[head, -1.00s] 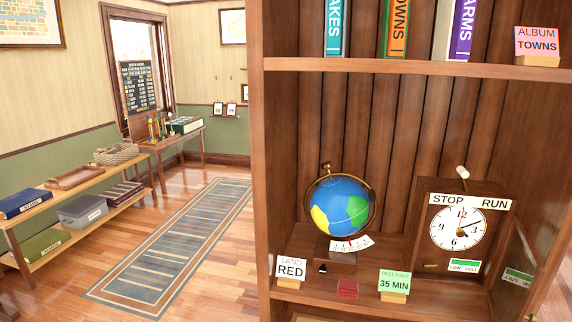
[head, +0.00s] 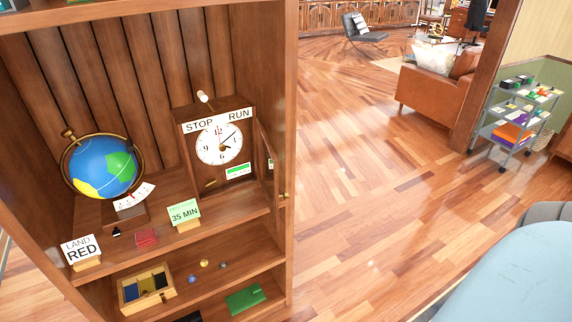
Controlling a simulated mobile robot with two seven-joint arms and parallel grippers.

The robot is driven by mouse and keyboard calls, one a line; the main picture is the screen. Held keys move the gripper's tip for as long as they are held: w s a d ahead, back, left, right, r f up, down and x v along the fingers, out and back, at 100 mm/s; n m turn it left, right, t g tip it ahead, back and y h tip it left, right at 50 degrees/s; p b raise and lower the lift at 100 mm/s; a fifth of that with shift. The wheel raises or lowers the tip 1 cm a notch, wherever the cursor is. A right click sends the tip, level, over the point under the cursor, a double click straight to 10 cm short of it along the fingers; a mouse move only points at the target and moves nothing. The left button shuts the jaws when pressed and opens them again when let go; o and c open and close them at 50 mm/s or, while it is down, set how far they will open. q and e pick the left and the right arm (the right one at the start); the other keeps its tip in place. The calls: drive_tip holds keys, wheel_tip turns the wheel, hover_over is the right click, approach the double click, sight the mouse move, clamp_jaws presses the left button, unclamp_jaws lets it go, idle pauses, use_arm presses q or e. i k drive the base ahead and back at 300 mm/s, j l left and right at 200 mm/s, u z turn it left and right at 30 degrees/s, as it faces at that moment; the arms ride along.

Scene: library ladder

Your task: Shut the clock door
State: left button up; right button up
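The clock (head: 219,143) stands on a shelf of the wooden bookcase, with a white dial under a STOP / RUN label. Its door (head: 268,158) stands open on the right side of the clock, seen nearly edge-on and sticking out towards the front. A small brass knob (head: 283,194) shows near the door's lower front edge. Neither of my grippers is in view.
On the clock's shelf stand a globe (head: 103,167), a LAND RED card (head: 81,250), a red block (head: 146,237) and a 35 MIN card (head: 184,213). A sectioned tray (head: 128,294) sits below. Open wooden floor (head: 370,180) lies right of the bookcase.

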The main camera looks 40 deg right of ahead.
sight(268, 161)
drive_tip(key=l+z, duration=0.35)
drive_tip(key=l, duration=1.35)
